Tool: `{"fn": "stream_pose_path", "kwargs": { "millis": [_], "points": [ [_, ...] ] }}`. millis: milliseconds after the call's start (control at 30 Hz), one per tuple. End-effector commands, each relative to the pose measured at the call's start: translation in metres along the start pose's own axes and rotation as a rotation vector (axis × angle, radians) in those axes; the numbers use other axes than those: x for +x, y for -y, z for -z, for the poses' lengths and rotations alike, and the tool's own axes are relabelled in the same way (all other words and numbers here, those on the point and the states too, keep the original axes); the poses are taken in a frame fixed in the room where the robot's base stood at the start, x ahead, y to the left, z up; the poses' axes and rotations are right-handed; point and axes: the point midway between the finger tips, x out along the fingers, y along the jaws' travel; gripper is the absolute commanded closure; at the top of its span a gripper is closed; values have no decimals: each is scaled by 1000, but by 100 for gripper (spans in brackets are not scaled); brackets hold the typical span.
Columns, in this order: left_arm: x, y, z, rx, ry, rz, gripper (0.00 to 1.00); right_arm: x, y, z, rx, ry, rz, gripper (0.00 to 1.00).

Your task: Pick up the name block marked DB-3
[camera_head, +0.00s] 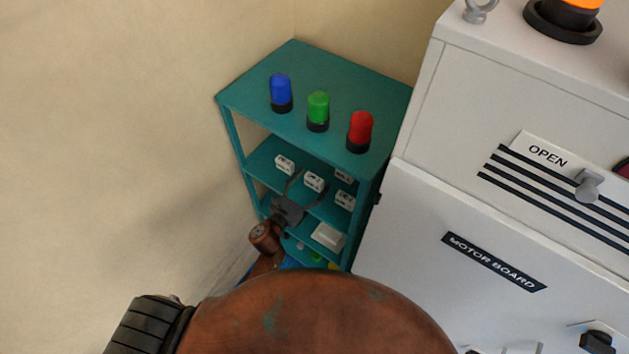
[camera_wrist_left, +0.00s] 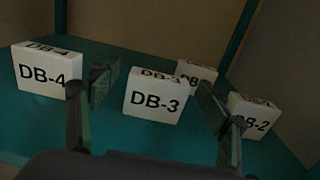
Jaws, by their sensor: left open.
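The white name block marked DB-3 (camera_wrist_left: 154,98) stands upright on a teal shelf in the left wrist view, between my open fingers and a little ahead of them. In the head view it is the small white block (camera_head: 314,182) in front of my left gripper (camera_head: 307,189). My left gripper (camera_wrist_left: 155,105) is open and holds nothing. The block marked DB-4 (camera_wrist_left: 46,72) stands to the left of the left finger. The block marked DB-2 (camera_wrist_left: 252,116) stands to the right, partly behind the right finger. Another block (camera_wrist_left: 197,76) stands behind DB-3, its label partly hidden. My right gripper is out of view.
The teal shelf unit (camera_head: 245,92) carries blue (camera_head: 281,91), green (camera_head: 318,110) and red (camera_head: 360,130) lamps on top. A lower shelf holds a white box (camera_head: 328,236). A white cabinet (camera_head: 410,240) marked MOTOR BOARD stands close on the right. Shelf posts are near the blocks.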

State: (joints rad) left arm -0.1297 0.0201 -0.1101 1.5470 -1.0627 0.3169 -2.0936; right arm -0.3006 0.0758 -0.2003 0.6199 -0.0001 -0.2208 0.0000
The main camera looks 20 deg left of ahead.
Motion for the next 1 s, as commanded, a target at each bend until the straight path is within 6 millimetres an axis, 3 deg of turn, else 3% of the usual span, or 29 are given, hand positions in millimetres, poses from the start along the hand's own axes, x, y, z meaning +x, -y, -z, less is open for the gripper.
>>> {"fn": "stream_pose_path", "kwargs": {
  "millis": [100,367,1000],
  "points": [
    [10,0,0,-1,0,-1,29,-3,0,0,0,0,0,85],
    [11,0,1,-1,-1,-1,30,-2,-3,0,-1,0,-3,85],
    [11,0,1,-1,-1,-1,74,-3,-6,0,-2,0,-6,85]
  ]
}}
